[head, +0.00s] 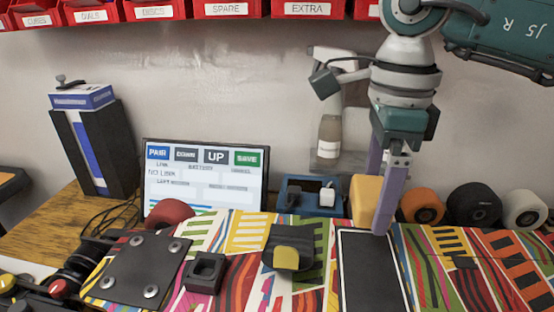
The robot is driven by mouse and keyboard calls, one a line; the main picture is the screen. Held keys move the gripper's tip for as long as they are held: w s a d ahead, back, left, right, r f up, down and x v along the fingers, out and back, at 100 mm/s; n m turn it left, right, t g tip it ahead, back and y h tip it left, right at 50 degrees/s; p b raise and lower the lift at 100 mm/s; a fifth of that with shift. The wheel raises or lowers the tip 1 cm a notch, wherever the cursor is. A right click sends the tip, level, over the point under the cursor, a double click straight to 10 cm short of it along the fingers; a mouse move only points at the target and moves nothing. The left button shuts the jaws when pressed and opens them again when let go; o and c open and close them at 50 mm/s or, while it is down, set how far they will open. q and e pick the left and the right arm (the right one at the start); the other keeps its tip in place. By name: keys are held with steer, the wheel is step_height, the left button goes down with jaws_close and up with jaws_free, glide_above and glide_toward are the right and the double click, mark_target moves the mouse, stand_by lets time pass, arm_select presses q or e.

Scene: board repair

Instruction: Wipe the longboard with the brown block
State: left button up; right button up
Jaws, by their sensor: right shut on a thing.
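The longboard (455,262) lies across the front of the bench, covered in bright stripes and patches. My right gripper (382,200) comes down from the upper right, its purple fingers pointing at the board. It is shut on a yellowish-tan block (365,199), which fits the brown block best. A finger hides the block's right side. The block is at the board's far edge, just behind a black rectangle with a pale border (371,275). I cannot tell whether it touches the board. My left gripper is out of view.
A dark metal plate with bolts (142,268), a black square block (205,272) and a black pad with a yellow patch (286,256) are on the board's left half. A screen (205,180), a blue tray (310,205) and several wheels (473,205) stand behind.

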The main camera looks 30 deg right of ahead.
steer(key=shift+r+p, duration=0.7)
steer(key=shift+r, duration=0.6)
